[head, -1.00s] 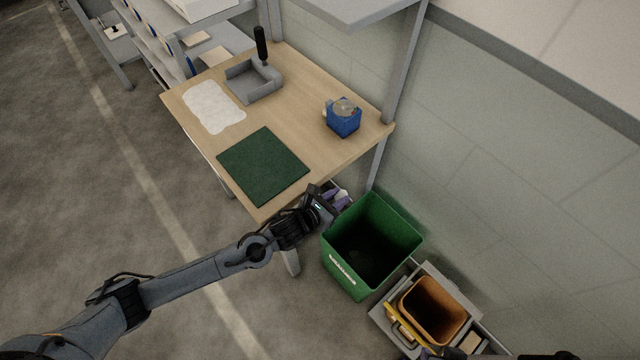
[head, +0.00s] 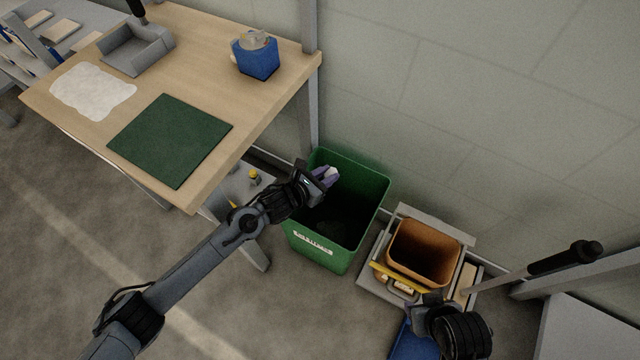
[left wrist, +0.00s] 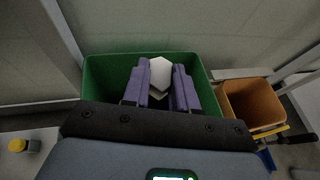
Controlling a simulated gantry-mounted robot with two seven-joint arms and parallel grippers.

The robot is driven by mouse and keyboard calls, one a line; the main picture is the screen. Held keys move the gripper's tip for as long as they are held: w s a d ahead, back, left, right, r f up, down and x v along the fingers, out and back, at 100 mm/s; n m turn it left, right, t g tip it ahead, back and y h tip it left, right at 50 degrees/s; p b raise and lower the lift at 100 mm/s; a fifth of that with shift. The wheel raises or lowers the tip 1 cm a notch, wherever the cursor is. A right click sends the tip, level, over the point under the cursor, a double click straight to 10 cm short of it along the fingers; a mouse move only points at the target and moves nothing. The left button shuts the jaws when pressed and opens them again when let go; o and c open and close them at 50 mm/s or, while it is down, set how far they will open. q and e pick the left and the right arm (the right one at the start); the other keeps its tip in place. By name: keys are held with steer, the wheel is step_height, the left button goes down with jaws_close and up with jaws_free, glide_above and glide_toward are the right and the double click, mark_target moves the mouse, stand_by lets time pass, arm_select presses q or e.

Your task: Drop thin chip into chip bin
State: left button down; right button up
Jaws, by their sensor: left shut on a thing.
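My left gripper (head: 325,176) is over the back left part of an open green bin (head: 364,201) in the head view. Its purple fingers (left wrist: 161,85) are shut on a pale, six-sided thin chip (left wrist: 159,73) in the left wrist view. The chip is held above the bin opening, and the bin's inside is dark. The bin has a white label on its front that I cannot read. My right gripper (head: 428,305) shows at the lower right of the head view, near a blue object; its fingers are unclear.
An orange-brown bin (head: 425,252) stands on a grey cart right of the green bin, with a yellow bar in front. The wooden table (head: 205,60) at left bears a green mat (head: 171,139), a blue container (head: 256,60) and a grey tray (head: 137,52). A wall stands behind.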

arm_select(q)
steer(key=shift+w+f+b, duration=0.2)
steer(key=shift+f+b, duration=0.2)
steer(key=shift+b, duration=0.1)
steer(key=shift+f+b, duration=2.05)
steer(key=shift+f, duration=0.6)
steer(key=c, duration=0.8)
jaws_free()
steer(key=shift+s+a+r, duration=0.1)
steer(key=p+v, duration=0.5)
steer(key=v, duration=0.5)
steer(key=shift+s+p, duration=0.2)
steer(key=shift+p, duration=0.1)
steer(key=shift+a+r, duration=0.15)
